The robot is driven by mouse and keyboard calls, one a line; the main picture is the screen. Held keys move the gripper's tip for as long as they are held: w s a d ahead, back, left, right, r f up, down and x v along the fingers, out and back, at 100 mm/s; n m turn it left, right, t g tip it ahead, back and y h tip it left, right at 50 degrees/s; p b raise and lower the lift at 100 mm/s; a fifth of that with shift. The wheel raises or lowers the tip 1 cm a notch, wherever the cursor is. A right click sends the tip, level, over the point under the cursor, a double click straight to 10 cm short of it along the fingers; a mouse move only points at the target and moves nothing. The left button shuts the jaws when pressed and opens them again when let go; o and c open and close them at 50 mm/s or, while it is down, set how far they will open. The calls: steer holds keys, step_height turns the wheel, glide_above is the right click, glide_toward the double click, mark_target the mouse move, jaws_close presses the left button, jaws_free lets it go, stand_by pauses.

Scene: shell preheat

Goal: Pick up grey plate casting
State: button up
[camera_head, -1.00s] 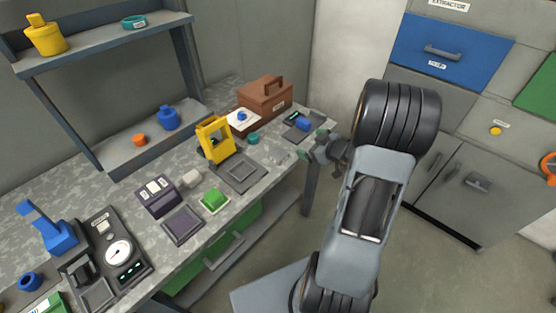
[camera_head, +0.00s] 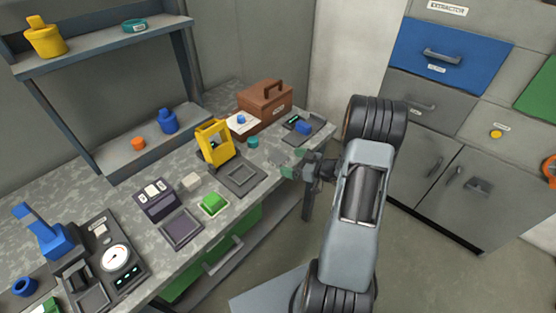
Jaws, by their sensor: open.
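A flat pale grey piece, likely the grey plate casting (camera_head: 278,157), lies on the speckled bench near its front edge, right of the yellow press. It blends with the bench top, so its outline is hard to make out. My gripper (camera_head: 293,162) is open at the bench's front edge, its greenish fingertips just right of this piece. Whether the fingers touch it or hover above it cannot be told. A light grey block (camera_head: 191,182) sits farther left, behind the green block (camera_head: 213,204).
The yellow press (camera_head: 214,143) stands left of my gripper, with a dark square tray (camera_head: 240,178) in front. A teal cylinder (camera_head: 253,142), a brown toolbox (camera_head: 265,107) and a dark device with a blue part (camera_head: 303,127) stand behind. Cabinets (camera_head: 450,185) are at the right.

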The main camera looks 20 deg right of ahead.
mark_target(279, 158)
steer(key=shift+x, duration=2.65)
steer(key=shift+r, duration=0.1)
steer(key=c, duration=1.2)
steer(key=shift+c, duration=0.2)
steer(key=shift+r, duration=0.1)
